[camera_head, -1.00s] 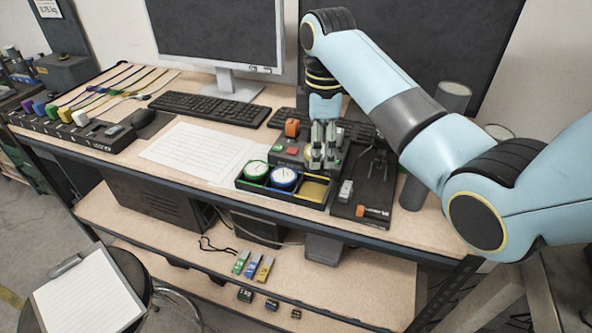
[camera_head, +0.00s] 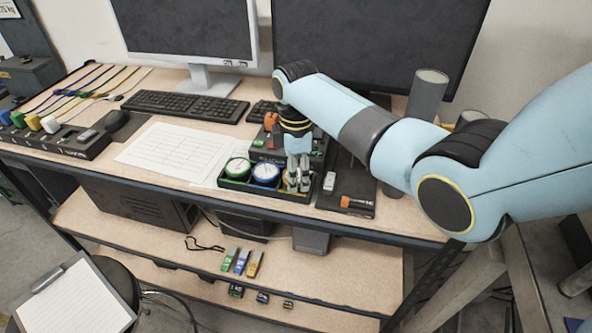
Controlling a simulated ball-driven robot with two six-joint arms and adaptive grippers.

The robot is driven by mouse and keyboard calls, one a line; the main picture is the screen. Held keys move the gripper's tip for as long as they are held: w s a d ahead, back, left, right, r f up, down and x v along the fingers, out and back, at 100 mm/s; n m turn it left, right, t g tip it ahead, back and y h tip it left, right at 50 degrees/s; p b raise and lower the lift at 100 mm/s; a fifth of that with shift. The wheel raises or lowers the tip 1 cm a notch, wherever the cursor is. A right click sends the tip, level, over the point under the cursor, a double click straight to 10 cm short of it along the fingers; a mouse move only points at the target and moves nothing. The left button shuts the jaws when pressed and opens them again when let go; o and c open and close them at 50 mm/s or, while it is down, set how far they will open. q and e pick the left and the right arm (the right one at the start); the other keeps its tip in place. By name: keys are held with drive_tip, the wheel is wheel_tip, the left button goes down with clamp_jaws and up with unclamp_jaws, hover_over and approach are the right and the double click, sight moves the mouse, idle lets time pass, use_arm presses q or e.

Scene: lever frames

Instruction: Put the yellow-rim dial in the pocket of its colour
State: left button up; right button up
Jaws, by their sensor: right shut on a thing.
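My right gripper (camera_head: 298,184) points down at the right-hand pocket of the black tray (camera_head: 250,189), shut on the yellow-rim dial. The dial is almost wholly hidden by the fingers, so I cannot tell whether it touches the pocket floor. The green-rim dial (camera_head: 237,169) sits in the left pocket and the blue-rim dial (camera_head: 265,173) in the middle one. The right pocket showed a yellow floor in the earlier frame. My left gripper is not in view.
Behind the tray is a dark control box with an orange knob (camera_head: 270,121). A dark plate (camera_head: 347,187) with a lever and an orange block lies to the right. White paper (camera_head: 172,150) lies left of the tray. Keyboards and monitors stand behind.

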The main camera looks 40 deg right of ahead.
drive_tip(key=shift+f, duration=0.15)
drive_tip(key=o, duration=1.1)
drive_tip(key=shift+o, duration=1.1)
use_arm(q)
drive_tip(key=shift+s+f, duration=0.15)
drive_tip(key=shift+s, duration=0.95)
use_arm(e)
drive_tip(key=shift+r, duration=0.25)
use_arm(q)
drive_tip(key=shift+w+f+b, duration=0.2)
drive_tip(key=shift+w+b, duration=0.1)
use_arm(e)
wheel_tip(320, 180, up, 12)
